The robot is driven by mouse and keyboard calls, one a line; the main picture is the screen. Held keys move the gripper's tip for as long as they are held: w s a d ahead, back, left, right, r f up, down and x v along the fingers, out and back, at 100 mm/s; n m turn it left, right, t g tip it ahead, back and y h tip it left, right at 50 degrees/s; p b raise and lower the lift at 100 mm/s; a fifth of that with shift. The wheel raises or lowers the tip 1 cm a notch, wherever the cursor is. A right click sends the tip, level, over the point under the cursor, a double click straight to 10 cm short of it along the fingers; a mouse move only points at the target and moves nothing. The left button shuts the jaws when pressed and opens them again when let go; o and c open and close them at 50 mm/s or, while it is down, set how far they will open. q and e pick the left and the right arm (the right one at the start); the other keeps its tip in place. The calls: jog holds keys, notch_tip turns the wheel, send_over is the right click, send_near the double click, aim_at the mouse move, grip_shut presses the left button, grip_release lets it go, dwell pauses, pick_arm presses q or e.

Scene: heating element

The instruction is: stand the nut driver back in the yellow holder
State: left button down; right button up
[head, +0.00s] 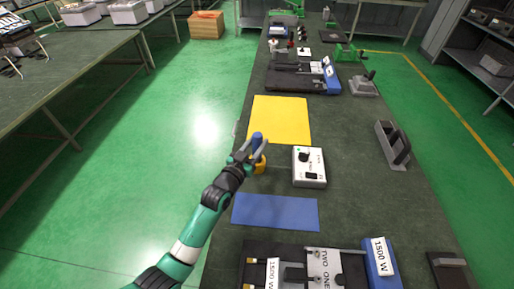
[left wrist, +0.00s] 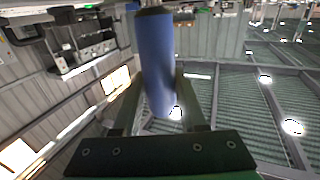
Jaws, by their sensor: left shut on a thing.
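My left gripper (head: 254,150) is shut on the blue handle of the nut driver (head: 257,137), beside the table's left edge. The yellow holder (head: 261,166) stands right below and slightly nearer, partly hidden by the gripper. I cannot tell whether the driver's shaft is inside the holder; the shaft is hidden. In the left wrist view the blue handle of the nut driver (left wrist: 155,62) runs between the two fingers, slightly tilted in the picture. My right gripper is not in view.
A white control box (head: 309,167) with a black knob lies just right of the holder. A yellow mat (head: 280,118) lies beyond it and a blue mat (head: 275,211) nearer. A grey handled part (head: 393,145) is at the right edge. The bench between the box and that part is clear.

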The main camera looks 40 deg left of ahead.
pick_arm(q)
jog(key=shift+f, duration=0.4)
jog(key=shift+r, duration=0.15)
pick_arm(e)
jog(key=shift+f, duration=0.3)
pick_arm(q)
jog(key=c, duration=0.9)
grip_release()
jog(key=shift+f, duration=0.35)
jog(key=o, duration=0.4)
jog(key=shift+r, duration=0.1)
jog(key=shift+o, duration=0.2)
